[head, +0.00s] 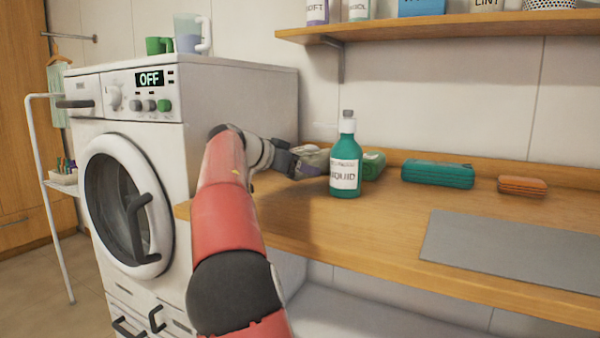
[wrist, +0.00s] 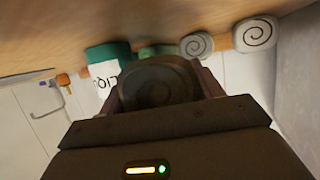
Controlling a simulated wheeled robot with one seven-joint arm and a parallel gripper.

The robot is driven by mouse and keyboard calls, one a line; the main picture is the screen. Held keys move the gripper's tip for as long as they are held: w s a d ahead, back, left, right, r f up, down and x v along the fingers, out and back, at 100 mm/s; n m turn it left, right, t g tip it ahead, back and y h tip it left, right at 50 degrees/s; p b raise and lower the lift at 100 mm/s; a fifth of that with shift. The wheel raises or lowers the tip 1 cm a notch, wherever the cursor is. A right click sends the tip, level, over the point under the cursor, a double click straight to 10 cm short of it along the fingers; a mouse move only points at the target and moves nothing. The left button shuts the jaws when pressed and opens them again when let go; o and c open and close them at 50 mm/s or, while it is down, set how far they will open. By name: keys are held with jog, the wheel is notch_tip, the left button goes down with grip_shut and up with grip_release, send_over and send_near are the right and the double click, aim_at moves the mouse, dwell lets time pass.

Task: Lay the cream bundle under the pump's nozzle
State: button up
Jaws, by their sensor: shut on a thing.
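The pump bottle (head: 344,170) is green with a white label and stands upright on the counter; its thin pale nozzle (head: 325,125) points left. My gripper (head: 304,166) is just left of the bottle, below nozzle height, and is shut on a rolled bundle. In the wrist view this held bundle (wrist: 160,84) shows its spiral end, dark in shade, so its colour is hard to tell. The bottle's label (wrist: 105,78) shows beside it there. Two pale rolled bundles (wrist: 197,45) (wrist: 255,34) lie apart from the gripper. In the head view a pale roll (head: 314,156) shows at the gripper, partly hidden.
A green bundle (head: 374,165) lies right behind the bottle. A teal pouch (head: 437,174), an orange pouch (head: 522,185) and a grey mat (head: 515,248) lie farther right on the counter (head: 385,225). The washing machine (head: 240,100) stands on the left. A shelf (head: 430,25) runs above.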

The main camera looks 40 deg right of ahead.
jog(key=shift+f, duration=0.3)
jog(key=shift+s+f+b, duration=0.1)
jog(key=shift+f+b, duration=0.6)
jog(key=o, duration=1.2)
jog(key=shift+f, duration=0.2)
jog(key=shift+r+p, duration=0.25)
jog(key=shift+p, duration=0.1)
jog(key=r+v, duration=0.1)
jog(key=v, duration=1.1)
jog(key=shift+r, duration=0.15)
